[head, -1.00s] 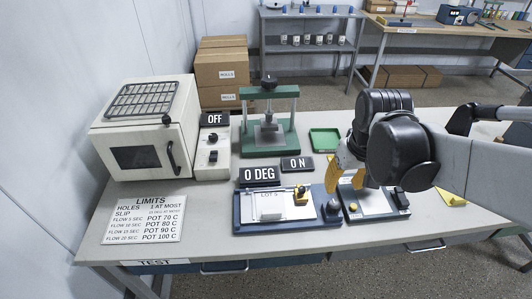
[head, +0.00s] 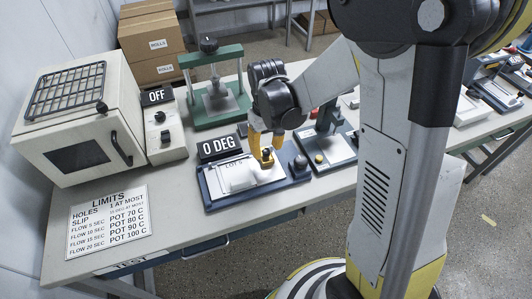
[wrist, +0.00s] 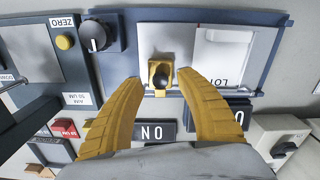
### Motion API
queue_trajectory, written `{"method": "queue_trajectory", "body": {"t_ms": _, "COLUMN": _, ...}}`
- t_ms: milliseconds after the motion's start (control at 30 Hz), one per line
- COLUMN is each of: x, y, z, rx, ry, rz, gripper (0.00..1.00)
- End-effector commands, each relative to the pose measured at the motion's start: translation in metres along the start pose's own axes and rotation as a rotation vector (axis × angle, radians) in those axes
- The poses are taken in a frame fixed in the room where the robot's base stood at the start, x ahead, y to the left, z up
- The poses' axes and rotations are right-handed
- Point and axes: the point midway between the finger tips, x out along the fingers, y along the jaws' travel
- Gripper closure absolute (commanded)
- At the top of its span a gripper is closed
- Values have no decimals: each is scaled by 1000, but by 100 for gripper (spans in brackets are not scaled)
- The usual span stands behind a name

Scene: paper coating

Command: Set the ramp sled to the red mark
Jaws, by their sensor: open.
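The ramp sled is probably the small yellow block with a black knob (head: 266,158), on the blue ramp unit (head: 212,204) behind which the 0 DEG sign (head: 219,146) stands. In the wrist view the yellow block (wrist: 153,88) sits beside a white sheet marked LOT (wrist: 225,70). My gripper (head: 266,146) is open, its yellow fingers pointing down at the block. In the wrist view my gripper (wrist: 160,79) has its fingertips on either side of the block, with nothing held.
A dark round knob (head: 300,162) is at the ramp's right end. A second blue unit (head: 333,164) stands close to its right. A green press (head: 215,103), an oven (head: 75,125) and a limits card (head: 105,222) are to the left and back.

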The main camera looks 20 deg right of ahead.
Motion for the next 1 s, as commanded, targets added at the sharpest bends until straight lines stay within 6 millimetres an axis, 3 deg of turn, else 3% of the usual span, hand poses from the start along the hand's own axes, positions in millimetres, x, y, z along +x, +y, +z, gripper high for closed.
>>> {"method": "queue_trajectory", "body": {"t_ms": 133, "x": 12, "y": 0, "z": 0, "rx": 0, "ry": 0, "rz": 0, "gripper": 57}}
{"method": "queue_trajectory", "body": {"t_ms": 433, "x": 13, "y": 0, "z": 0, "rx": 0, "ry": 0, "rz": 0, "gripper": 58}}
{"method": "queue_trajectory", "body": {"t_ms": 567, "x": 12, "y": 0, "z": 0, "rx": 0, "ry": 0, "rz": 0, "gripper": 98}}
{"method": "queue_trajectory", "body": {"t_ms": 867, "x": 13, "y": -2, "z": 0, "rx": -1, "ry": 0, "rz": 0, "gripper": 100}}
{"method": "queue_trajectory", "body": {"t_ms": 1000, "x": 13, "y": -24, "z": -5, "rx": -5, "ry": 0, "rz": 0, "gripper": 100}}
